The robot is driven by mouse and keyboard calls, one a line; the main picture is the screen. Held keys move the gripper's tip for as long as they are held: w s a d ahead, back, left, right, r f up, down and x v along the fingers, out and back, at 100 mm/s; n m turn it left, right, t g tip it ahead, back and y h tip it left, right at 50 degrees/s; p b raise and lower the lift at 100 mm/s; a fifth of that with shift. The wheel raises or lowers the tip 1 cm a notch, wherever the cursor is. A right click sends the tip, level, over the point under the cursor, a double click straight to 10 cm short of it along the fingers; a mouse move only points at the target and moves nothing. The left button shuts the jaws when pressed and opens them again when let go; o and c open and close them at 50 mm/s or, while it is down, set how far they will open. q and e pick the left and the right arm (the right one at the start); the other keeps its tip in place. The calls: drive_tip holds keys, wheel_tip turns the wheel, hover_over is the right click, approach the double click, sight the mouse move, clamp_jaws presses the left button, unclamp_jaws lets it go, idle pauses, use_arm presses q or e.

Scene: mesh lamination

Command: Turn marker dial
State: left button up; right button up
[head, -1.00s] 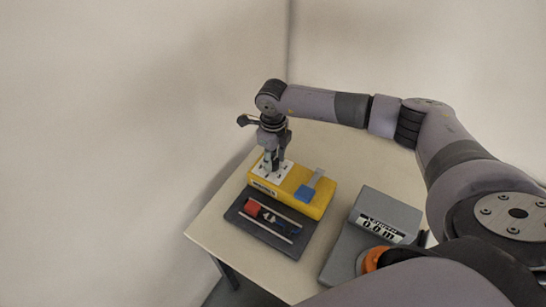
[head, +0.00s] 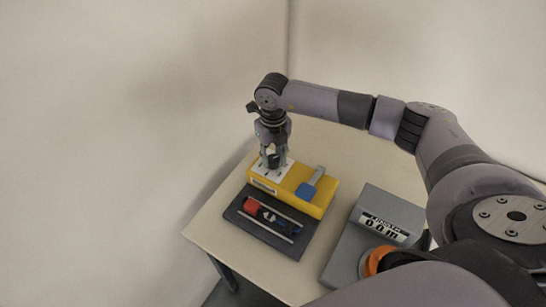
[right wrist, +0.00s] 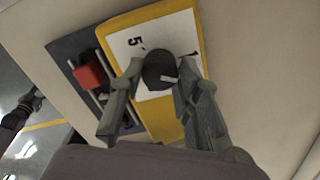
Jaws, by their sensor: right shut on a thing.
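The yellow marker unit (head: 316,207) lies on the table with a white dial plate (head: 257,170) on its left end. The right wrist view shows the plate (right wrist: 127,62) with a "5" and a "1" printed on it. On the plate is a round dark dial (right wrist: 158,66) with a short white pointer mark. My right gripper (head: 273,161) points down over the plate. Its two fingers stand on either side of the dial and are shut on it. My left gripper is in neither view.
A dark tray (head: 243,228) in front of the unit holds a red-and-blue tool (head: 272,217) and thin rods. A blue-ended lever (head: 308,190) sits on the unit's right. A grey device (head: 395,207) with a length display and orange knob (head: 374,261) stands at right.

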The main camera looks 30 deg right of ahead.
sight(273, 158)
drive_tip(key=m+b, duration=0.1)
drive_tip(key=m, duration=0.4)
drive_tip(key=shift+m, duration=0.3)
idle(0.4)
drive_tip(key=o, duration=1.1)
drive_tip(key=shift+o, duration=0.2)
wheel_tip(273, 158, up, 12)
idle(0.3)
